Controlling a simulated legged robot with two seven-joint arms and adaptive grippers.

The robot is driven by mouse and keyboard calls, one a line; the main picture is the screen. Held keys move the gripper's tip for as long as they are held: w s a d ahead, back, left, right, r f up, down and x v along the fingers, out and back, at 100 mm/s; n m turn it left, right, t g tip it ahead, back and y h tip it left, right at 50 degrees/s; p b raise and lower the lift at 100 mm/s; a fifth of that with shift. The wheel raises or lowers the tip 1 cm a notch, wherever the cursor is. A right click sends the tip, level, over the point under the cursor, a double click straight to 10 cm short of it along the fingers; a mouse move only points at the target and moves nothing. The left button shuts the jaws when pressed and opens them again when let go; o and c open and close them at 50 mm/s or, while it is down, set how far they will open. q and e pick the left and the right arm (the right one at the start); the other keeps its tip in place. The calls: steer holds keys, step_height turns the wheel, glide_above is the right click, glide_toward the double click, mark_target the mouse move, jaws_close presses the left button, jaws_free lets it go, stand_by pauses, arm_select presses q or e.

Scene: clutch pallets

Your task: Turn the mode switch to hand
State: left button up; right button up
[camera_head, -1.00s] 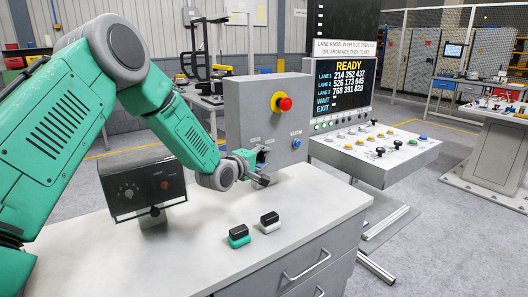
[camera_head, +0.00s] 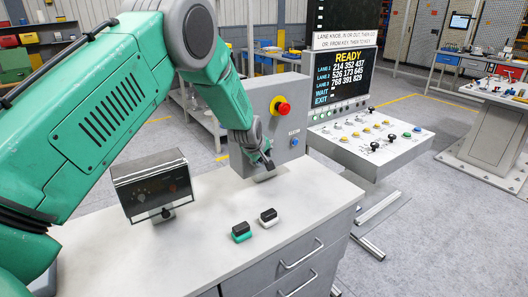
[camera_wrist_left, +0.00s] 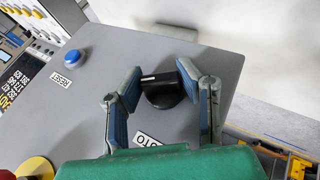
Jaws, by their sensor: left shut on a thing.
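The mode switch (camera_wrist_left: 162,90) is a black round knob with a raised grip bar and a pale line, on the grey box's face (camera_wrist_left: 95,110). In the left wrist view, my left gripper (camera_wrist_left: 163,85) is shut on it, one finger on each side. In the head view, the left gripper (camera_head: 266,163) is at the lower front of the grey box (camera_head: 260,98), and the arm hides the switch. The right gripper is not in view.
The box carries a red button (camera_head: 283,110) on a yellow ring and a blue reset button (camera_wrist_left: 73,57). A dark instrument (camera_head: 150,185) and two small blocks, green-based (camera_head: 241,231) and white-based (camera_head: 268,217), stand on the bench (camera_head: 205,260). A control console (camera_head: 345,148) stands right.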

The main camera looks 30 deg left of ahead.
arm_select(q)
steer(key=shift+w+a+r+g+p, duration=0.15)
steer(key=shift+r+g+p, duration=0.1)
steer(key=shift+g+p, duration=0.15)
steer(key=o, duration=1.2)
steer(key=shift+c, duration=0.2)
steer(key=shift+a+f, duration=0.1)
steer(key=v, duration=1.2)
